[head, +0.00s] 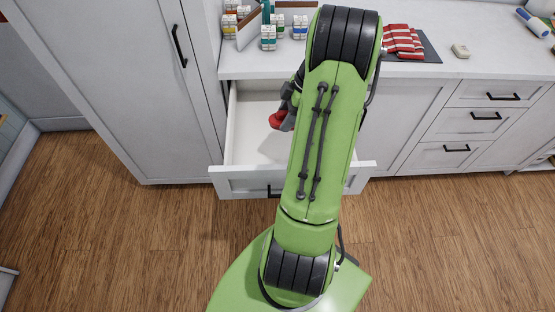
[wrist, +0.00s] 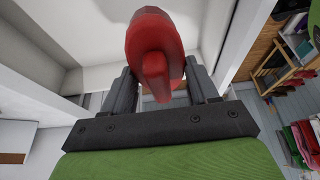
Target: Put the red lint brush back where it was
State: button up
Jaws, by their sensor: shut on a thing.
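The red lint brush (wrist: 152,45) is between the two fingers of my gripper (wrist: 160,90) in the wrist view, and the gripper is shut on it. In the head view a red part of the brush (head: 277,119) shows just left of my arm, over the open drawer (head: 246,140). The drawer is white inside and its visible part looks empty. My arm hides most of the gripper and the drawer's right side. I cannot tell whether the brush touches the drawer's bottom.
Small bottles (head: 268,38) and an organizer (head: 250,25) stand on the counter (head: 420,66). A tall cabinet (head: 150,80) stands left of the drawer.

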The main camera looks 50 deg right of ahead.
jog(key=f+b, duration=0.2)
jog(key=f, duration=0.3)
jog(key=f+b, duration=0.1)
jog(key=f, duration=0.5)
jog(key=f+b, duration=0.2)
jog(key=f, duration=0.3)
jog(key=shift+s+d+f+b, duration=0.2)
jog(key=shift+d+f+b, duration=0.1)
jog(key=shift+d, duration=0.1)
jog(key=shift+f, duration=0.15)
jog(key=o, duration=1.2)
